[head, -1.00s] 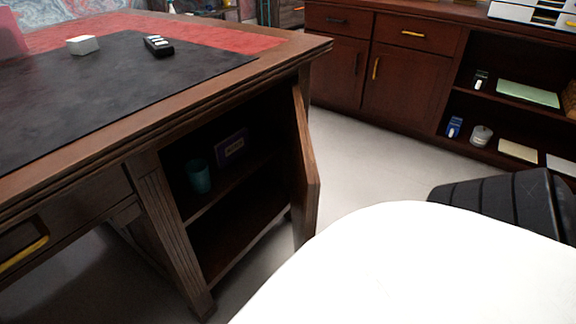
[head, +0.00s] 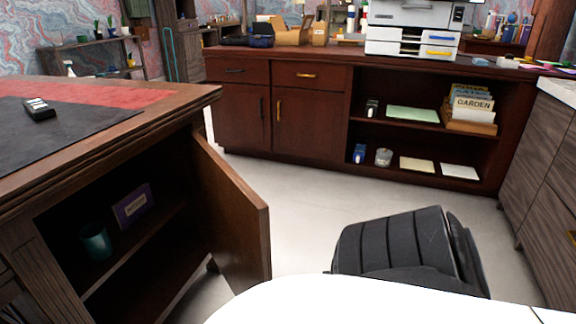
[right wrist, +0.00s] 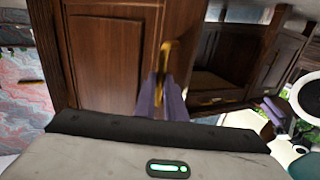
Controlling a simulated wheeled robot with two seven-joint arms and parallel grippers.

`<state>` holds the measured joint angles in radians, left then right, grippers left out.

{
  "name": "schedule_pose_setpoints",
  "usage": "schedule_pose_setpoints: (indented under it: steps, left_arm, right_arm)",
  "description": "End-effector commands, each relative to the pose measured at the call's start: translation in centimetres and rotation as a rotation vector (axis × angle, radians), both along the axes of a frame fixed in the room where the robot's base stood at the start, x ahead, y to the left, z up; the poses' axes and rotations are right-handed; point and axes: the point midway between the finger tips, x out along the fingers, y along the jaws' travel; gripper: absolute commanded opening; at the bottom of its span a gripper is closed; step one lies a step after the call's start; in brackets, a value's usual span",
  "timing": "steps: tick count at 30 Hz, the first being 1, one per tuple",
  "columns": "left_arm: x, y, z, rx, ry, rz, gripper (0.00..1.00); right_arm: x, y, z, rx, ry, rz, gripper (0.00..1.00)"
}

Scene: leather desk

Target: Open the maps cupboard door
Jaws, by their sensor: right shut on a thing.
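The cupboard door (head: 232,205) in the desk (head: 100,165) stands well open in the head view, its inner face toward me and its free edge to the right. Inside, a teal cup (head: 96,241) and a purple box (head: 133,204) sit on a shelf; the box's lettering is too small to read. In the right wrist view my right gripper (right wrist: 163,88) is shut on a brass handle (right wrist: 167,58) at the edge of a panelled wooden door (right wrist: 110,60). This appears to be the same door's outer face. The head view shows neither gripper.
A black padded chair (head: 400,245) stands right of the door, with some bare floor (head: 300,215) between them. A long wooden cabinet (head: 320,120) runs along the back. Grey-brown drawers (head: 540,170) stand at the right. A black device (head: 38,108) lies on the desk.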

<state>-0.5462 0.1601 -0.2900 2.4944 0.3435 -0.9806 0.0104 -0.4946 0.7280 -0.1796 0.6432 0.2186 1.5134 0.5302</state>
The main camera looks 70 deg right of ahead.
Motion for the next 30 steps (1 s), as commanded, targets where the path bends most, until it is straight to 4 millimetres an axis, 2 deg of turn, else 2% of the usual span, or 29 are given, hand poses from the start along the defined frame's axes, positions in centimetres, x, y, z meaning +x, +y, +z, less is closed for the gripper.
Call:
schedule_pose_setpoints:
  steps: [1, 6, 7, 10, 30]
  left_arm:
    - [0.00, 0.00, -0.03, 0.000, -0.001, 0.000, 0.31]
    - [0.00, 0.00, -0.02, 0.000, -0.001, 0.000, 0.31]
    - [0.00, 0.00, -0.02, 0.000, -0.001, 0.000, 0.31]
    - [-0.03, 0.01, -0.04, -0.001, 0.001, 0.001, 0.31]
    - [-0.07, 0.04, -0.11, 0.000, 0.003, 0.001, 0.31]
  right_arm:
    - [1.33, -1.69, 0.55, -0.014, -0.012, -0.043, 0.00]
    - [1.28, -1.70, 0.57, -0.014, -0.013, -0.044, 0.00]
    - [1.29, -1.69, 0.57, -0.014, -0.013, -0.044, 0.12]
    - [1.27, -1.69, 0.60, -0.013, -0.014, -0.044, 0.28]
    - [0.90, -1.15, 0.37, -0.010, -0.010, -0.035, 0.28]
